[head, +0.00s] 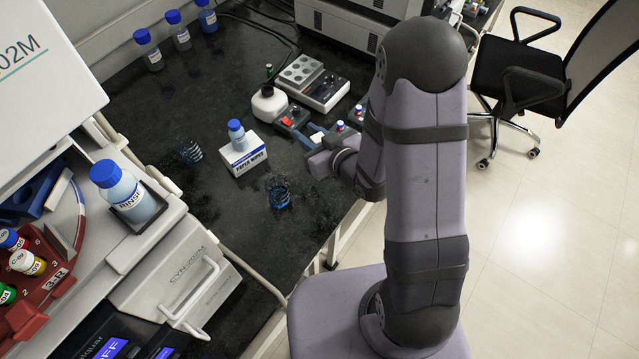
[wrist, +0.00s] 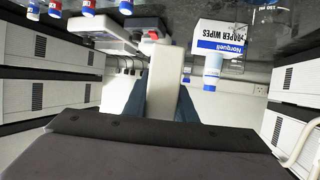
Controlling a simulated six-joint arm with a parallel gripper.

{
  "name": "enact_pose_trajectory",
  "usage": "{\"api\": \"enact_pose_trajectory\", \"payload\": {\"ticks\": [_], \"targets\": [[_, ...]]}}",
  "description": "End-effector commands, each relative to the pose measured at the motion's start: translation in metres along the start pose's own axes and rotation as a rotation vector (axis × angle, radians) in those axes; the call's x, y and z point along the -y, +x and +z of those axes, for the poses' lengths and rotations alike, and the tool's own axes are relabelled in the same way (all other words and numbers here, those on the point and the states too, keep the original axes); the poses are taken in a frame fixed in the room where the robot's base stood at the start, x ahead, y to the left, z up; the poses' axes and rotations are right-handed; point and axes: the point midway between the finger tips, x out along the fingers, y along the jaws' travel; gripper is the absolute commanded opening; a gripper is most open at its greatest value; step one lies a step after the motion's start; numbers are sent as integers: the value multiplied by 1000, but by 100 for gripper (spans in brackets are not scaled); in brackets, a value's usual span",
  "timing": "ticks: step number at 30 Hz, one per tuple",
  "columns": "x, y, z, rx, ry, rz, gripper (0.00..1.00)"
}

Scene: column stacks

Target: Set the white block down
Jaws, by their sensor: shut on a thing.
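In the wrist view the white block (wrist: 163,85) stands out long and pale between the two dark blue fingers of my gripper (wrist: 162,104). The fingers touch it on both sides, and its near end is hidden behind the dark wrist edge. In the head view my gripper (head: 318,150) is over the black bench, just right of the paper wipes box.
The paper wipes box (head: 243,160) carries a small blue-capped bottle (head: 237,136). A glass beaker (head: 279,193) stands in front of it, another (head: 190,152) to its left. Small vials (head: 340,127) stand close by.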

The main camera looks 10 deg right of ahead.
Motion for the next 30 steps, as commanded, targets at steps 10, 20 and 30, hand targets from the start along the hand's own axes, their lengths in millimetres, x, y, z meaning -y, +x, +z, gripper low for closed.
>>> {"api": "enact_pose_trajectory", "payload": {"ticks": [10, 20, 30], "targets": [[0, 1, 18, 0, 10, 26, 3], [0, 9, 40, 4, 13, 26, 3], [0, 23, 72, 0, 11, 27, 3]]}}
